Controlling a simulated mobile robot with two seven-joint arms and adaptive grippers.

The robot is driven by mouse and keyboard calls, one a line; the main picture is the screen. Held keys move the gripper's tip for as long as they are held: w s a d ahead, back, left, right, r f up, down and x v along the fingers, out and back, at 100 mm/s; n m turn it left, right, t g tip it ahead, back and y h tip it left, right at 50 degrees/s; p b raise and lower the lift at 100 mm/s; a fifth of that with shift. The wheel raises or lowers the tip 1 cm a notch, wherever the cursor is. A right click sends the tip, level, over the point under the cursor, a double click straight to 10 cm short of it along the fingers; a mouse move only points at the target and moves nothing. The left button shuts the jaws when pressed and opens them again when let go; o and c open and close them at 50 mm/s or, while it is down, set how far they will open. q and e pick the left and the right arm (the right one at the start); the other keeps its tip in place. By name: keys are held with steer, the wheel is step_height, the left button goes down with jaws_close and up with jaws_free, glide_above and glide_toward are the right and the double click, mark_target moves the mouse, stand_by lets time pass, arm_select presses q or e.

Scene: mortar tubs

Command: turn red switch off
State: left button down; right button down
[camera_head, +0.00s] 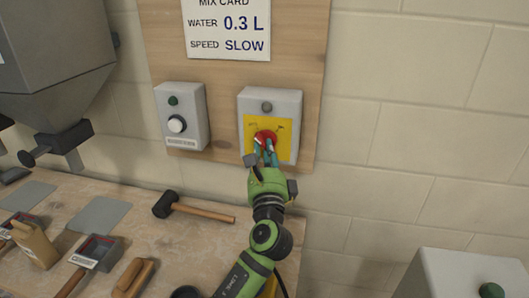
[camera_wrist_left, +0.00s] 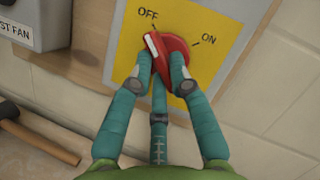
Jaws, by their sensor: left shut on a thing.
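The red switch (camera_head: 266,136) is a rotary knob on a yellow plate (camera_head: 286,150) on the right-hand grey control box (camera_head: 283,100). In the left wrist view the red switch (camera_wrist_left: 172,48) has a white mark on its left end, just below the printed OFF; ON is printed to its right. My left gripper (camera_wrist_left: 161,64) is shut on the knob, with teal fingertips on both sides of it. In the head view my left gripper (camera_head: 265,147) covers the knob's lower part. My right gripper is not in view.
A second grey box (camera_head: 190,102) with a white knob (camera_head: 177,124) and green lamp sits to the left on the wooden board (camera_head: 225,72). A dark grey lamp (camera_head: 267,106) is above the yellow plate. A mallet (camera_head: 195,209) lies on the bench (camera_head: 170,250) below.

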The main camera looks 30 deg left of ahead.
arm_select(q)
steer(key=shift+r, duration=0.1)
steer(key=c, duration=1.1)
jaws_free()
steer(key=shift+c, duration=0.2)
steer(key=v, duration=1.2)
